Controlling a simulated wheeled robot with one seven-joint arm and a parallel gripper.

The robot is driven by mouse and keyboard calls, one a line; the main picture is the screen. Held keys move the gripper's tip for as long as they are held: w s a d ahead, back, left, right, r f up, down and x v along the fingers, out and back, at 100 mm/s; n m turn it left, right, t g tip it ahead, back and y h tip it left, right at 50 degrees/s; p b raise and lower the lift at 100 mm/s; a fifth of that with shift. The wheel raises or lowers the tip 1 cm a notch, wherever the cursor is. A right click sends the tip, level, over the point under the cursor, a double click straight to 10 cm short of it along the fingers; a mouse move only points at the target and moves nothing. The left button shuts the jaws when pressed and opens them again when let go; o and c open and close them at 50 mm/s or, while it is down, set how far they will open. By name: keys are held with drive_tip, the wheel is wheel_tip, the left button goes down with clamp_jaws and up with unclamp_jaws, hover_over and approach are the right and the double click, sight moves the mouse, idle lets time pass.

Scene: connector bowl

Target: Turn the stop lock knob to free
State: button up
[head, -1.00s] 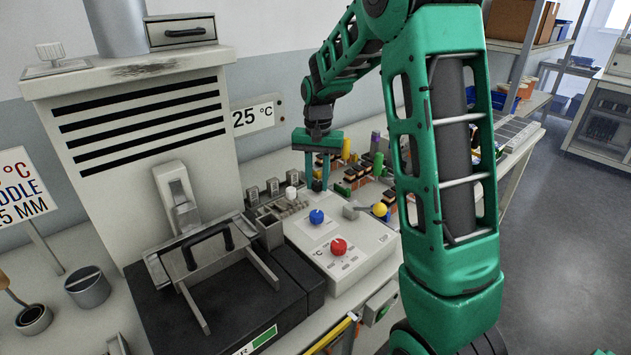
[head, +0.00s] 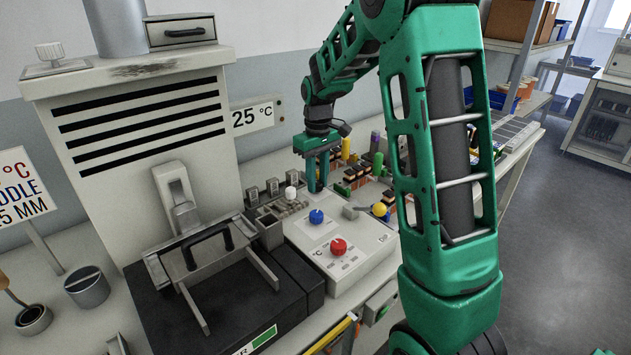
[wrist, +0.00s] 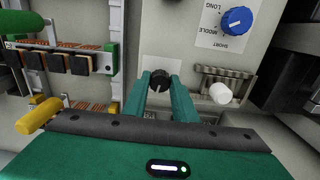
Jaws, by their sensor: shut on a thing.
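The stop lock knob, small and black (wrist: 159,77), shows between my fingertips in the wrist view. It sits on a pale panel with a partly covered label under it, so its setting cannot be read. My gripper (wrist: 160,90), with green fingers, is shut on this knob, one finger on each side. In the head view my gripper (head: 317,186) points down at the back edge of the pale control box (head: 360,255). There the fingers hide the knob.
A blue dial (head: 316,216) and a red dial (head: 338,247) stand on the control box. A white knob (wrist: 220,93) is close to the right finger. A black-based press (head: 215,300) stands left.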

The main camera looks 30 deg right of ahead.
sight(317, 182)
drive_tip(key=shift+w+r+n, duration=0.1)
drive_tip(key=shift+w+n, duration=0.1)
drive_tip(key=shift+n, duration=0.7)
drive_tip(key=o, duration=1)
drive_tip(key=shift+o, duration=0.2)
drive_tip(key=shift+s, duration=0.1)
wheel_tip(317, 182, up, 11)
drive_tip(key=shift+f, duration=0.2)
